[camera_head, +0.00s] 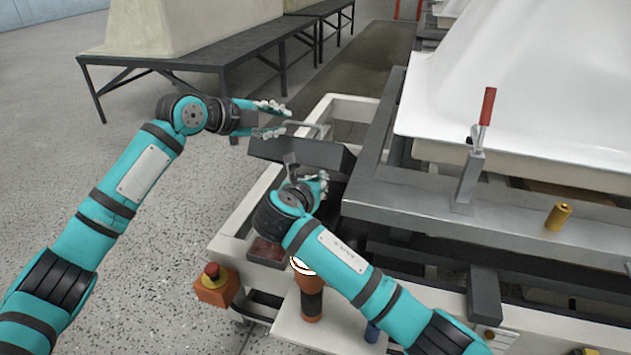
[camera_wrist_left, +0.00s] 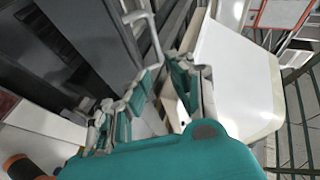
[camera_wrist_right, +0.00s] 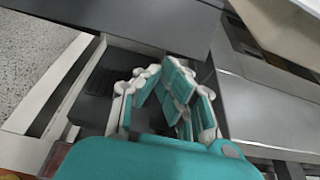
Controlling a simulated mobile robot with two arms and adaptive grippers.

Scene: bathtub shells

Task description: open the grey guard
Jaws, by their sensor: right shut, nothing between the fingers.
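The grey guard (camera_head: 312,153) is a dark grey panel with a light bar handle (camera_head: 305,125) along its far edge, over the left end of the machine frame. My left gripper (camera_head: 281,118) is open at the left end of the handle, its fingers pointing right. In the left wrist view, the handle (camera_wrist_left: 152,32) shows just beyond and between the spread fingers (camera_wrist_left: 155,90); I cannot tell whether they touch it. My right gripper (camera_head: 321,181) is shut and empty, just in front of the guard. Its fingers, close together, also show in the right wrist view (camera_wrist_right: 160,85).
A white tub shell (camera_head: 530,90) rests on the machine at the right, beside a red-handled lever clamp (camera_head: 485,110). An emergency-stop box (camera_head: 214,283) and an orange-and-black tool (camera_head: 309,292) are at the front. A dark table (camera_head: 210,58) stands behind; the left floor is clear.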

